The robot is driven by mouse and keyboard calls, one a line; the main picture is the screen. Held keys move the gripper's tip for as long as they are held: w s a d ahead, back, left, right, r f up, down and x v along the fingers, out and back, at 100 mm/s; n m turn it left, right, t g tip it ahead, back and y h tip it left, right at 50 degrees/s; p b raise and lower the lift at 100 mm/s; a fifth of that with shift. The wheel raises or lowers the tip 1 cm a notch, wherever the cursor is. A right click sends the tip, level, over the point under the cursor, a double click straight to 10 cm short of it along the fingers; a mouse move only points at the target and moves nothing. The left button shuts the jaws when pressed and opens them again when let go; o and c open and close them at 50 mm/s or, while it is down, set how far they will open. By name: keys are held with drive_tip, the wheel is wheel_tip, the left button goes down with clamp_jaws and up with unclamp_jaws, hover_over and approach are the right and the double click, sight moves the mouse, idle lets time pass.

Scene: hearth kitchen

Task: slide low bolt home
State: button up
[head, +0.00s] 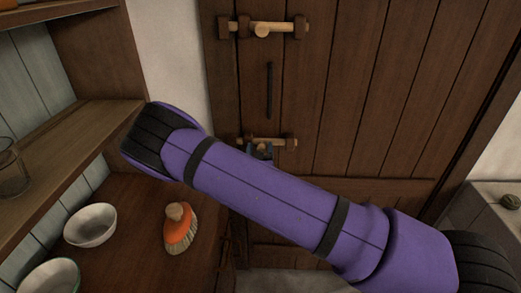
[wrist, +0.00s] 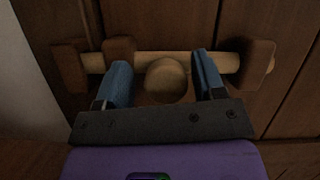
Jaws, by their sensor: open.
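The low bolt (head: 276,141) is a pale wooden bar on the dark plank door, partly hidden behind my arm in the head view. In the wrist view the low bolt (wrist: 225,62) runs level through dark wooden brackets, its right end showing just past the right bracket (wrist: 257,62). Its round knob (wrist: 166,80) sits between the blue fingers of my gripper (wrist: 161,84). The gripper is open, with a gap on each side of the knob. In the head view only a small part of my gripper (head: 260,151) shows at the bolt.
An upper bolt (head: 263,29) and a dark vertical handle (head: 269,90) are on the same door (head: 345,90). Shelves stand at the left, with a glass (head: 12,172), a white bowl (head: 90,225), a green-rimmed bowl (head: 50,277) and an orange brush (head: 180,228).

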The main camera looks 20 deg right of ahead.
drive_tip(key=v, duration=1.1)
drive_tip(key=shift+w, duration=0.1)
drive_tip(key=s+d+r+m+g+h, duration=0.4)
drive_tip(key=s+d+r+m+g, duration=0.1)
drive_tip(key=d+r+m+g, duration=0.55)
drive_tip(key=s+d+r+m+g+h, duration=0.4)
drive_tip(key=d+r+m+g, duration=0.3)
drive_tip(key=r+m+g, duration=0.5)
drive_tip(key=s+a+r+m+t+y, duration=0.1)
drive_tip(key=s+r+m+t+y, duration=0.2)
drive_tip(key=s+r+m+y, duration=0.3)
drive_tip(key=s+a+r+m+t+y, duration=0.2)
drive_tip(key=s+r+m+y, duration=0.4)
drive_tip(key=s, duration=0.8)
wheel_tip(320, 180, up, 3)
drive_tip(key=t+y, duration=0.1)
drive_tip(key=y, duration=0.1)
drive_tip(key=shift+s+r+y, duration=0.2)
drive_tip(key=shift+s+y, duration=0.1)
drive_tip(key=shift+s, duration=0.05)
